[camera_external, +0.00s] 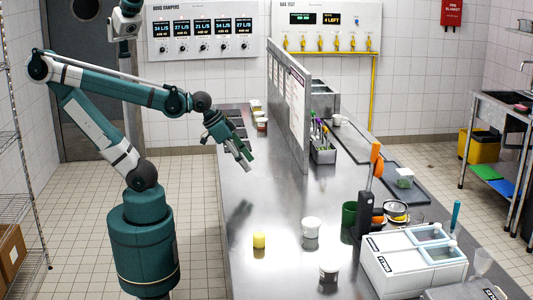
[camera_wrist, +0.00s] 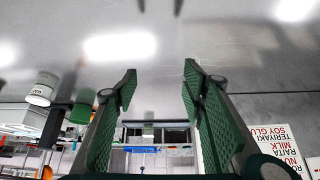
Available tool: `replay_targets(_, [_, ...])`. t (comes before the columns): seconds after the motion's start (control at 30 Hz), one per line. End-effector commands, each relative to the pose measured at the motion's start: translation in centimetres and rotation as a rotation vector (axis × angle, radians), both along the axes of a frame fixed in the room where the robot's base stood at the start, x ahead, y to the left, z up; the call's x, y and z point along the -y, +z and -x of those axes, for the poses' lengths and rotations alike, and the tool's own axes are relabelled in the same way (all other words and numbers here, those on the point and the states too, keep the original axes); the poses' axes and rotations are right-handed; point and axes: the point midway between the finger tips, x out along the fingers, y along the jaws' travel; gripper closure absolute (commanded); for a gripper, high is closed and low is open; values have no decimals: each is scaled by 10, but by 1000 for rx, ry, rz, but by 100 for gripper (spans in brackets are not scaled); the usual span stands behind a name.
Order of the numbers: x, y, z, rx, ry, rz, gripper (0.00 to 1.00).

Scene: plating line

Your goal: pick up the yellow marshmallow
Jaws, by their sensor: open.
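The yellow marshmallow (camera_external: 259,239) is a small upright cylinder on the near left part of the steel counter in the external view. My gripper (camera_external: 247,162) is raised above the counter, farther back than the marshmallow and apart from it. In the wrist view my gripper (camera_wrist: 160,80) shows two green pads spread wide, with nothing between them. The marshmallow cannot be made out in the wrist view.
An upright panel (camera_external: 290,100) rises along the counter behind. A green cup (camera_external: 349,213) and a white container unit (camera_external: 412,262) are at the right.

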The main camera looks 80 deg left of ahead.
Motion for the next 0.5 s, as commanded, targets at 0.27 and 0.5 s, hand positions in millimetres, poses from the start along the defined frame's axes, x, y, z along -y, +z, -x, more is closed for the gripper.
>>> replay_targets(0.27, [41,21,-22,-63,-119,-24,59])
replay_targets(0.5, [79,32,-38,-116,-222,-50,59])
